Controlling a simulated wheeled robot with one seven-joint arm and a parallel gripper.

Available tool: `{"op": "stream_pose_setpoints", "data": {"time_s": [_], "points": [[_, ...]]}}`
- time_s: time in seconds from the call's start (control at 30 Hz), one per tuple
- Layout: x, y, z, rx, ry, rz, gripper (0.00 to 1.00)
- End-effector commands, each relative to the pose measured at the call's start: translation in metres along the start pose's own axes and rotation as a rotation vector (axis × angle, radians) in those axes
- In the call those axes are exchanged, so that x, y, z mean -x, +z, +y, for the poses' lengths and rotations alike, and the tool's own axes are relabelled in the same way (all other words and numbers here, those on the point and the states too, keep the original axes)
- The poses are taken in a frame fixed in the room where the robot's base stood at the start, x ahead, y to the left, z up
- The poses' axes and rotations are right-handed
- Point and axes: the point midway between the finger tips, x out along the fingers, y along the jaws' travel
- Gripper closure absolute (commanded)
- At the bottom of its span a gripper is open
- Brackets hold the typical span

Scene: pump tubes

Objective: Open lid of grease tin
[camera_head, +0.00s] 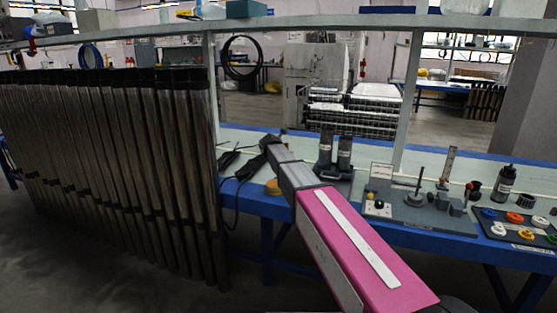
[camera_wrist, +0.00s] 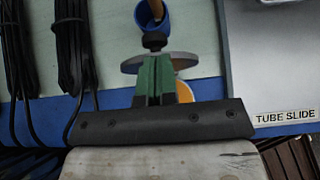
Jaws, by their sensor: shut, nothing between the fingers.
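My gripper shows in the wrist view (camera_wrist: 155,62) as two green fingers pressed together, with nothing seen between them. A grey disc (camera_wrist: 130,65), which looks like the grease tin's lid, lies behind the fingertips and is partly hidden by them. A round orange-yellow thing (camera_wrist: 183,91), probably the tin or its grease, shows just right of the fingers, partly covered by them and the disc. In the head view an orange-yellow round thing (camera_head: 272,187) sits near the blue bench's front edge, beside my arm. I cannot tell whether the fingers touch the disc.
A blue cup (camera_wrist: 143,17) with a brown handle in it stands beyond the disc. Black cable bundles (camera_wrist: 72,45) lie at left, and a grey panel marked TUBE SLIDE (camera_wrist: 285,85) is at right. In the head view, dark upright tubes (camera_head: 110,170) fill the left.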

Motion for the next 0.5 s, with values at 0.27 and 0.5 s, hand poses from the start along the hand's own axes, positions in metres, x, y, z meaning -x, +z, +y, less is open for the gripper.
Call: {"op": "stream_pose_setpoints", "data": {"time_s": [0.27, 0.5], "points": [[-0.0064, 0.0073, 0.0006, 0.0, 0.001, -0.001, 1.0], [-0.0071, 0.0081, 0.0005, 0.0, 0.001, -0.002, 1.0]]}}
